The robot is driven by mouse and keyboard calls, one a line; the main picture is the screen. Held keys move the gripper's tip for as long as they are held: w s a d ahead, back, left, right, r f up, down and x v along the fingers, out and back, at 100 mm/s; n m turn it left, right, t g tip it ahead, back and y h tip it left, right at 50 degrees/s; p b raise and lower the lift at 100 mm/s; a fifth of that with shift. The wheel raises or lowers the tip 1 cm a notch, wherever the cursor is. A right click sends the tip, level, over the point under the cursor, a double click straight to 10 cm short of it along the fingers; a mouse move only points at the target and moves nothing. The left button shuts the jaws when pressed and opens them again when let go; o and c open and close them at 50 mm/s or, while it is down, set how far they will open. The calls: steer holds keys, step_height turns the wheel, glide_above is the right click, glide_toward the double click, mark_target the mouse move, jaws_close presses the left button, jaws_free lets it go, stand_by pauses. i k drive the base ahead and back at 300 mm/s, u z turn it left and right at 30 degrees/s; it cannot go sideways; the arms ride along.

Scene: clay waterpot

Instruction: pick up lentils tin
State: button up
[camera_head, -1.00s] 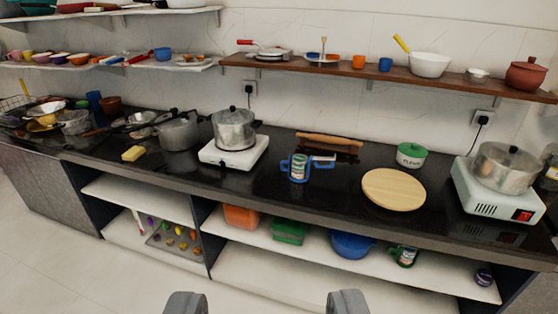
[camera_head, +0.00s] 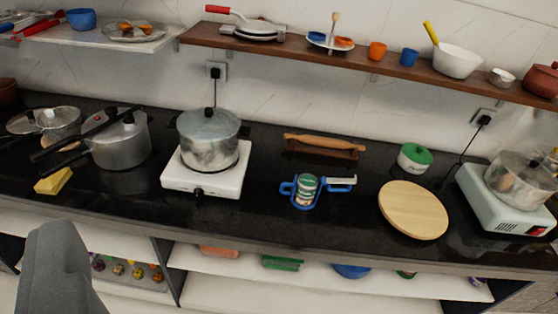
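A tin (camera_head: 307,188) with a green, white and red label stands on the black counter, at the centre right. A blue-handled item (camera_head: 325,186) with a pale upper edge is around or against it; I cannot tell which. The label is too small to read, so I cannot confirm it is lentils. A grey part of my gripper (camera_head: 60,262) shows at the lower left, well to the left of the tin and nearer the camera. No second finger can be made out, and nothing is seen held.
A pot (camera_head: 209,140) on a white stove stands left of the tin. A rolling pin (camera_head: 324,146) lies behind it. A round board (camera_head: 413,210) and a green-lidded pot (camera_head: 414,158) stand right. A wooden shelf (camera_head: 378,69) is above. A dark green can (camera_head: 407,274) shows on the lower shelf.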

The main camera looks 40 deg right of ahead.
mark_target(308, 184)
steer(key=z, duration=0.45)
steer(key=i, duration=1.15)
steer(key=z, duration=0.75)
steer(key=k, duration=0.8)
steer(key=z, duration=0.15)
steer(key=i, duration=0.9)
steer(key=u, duration=0.05)
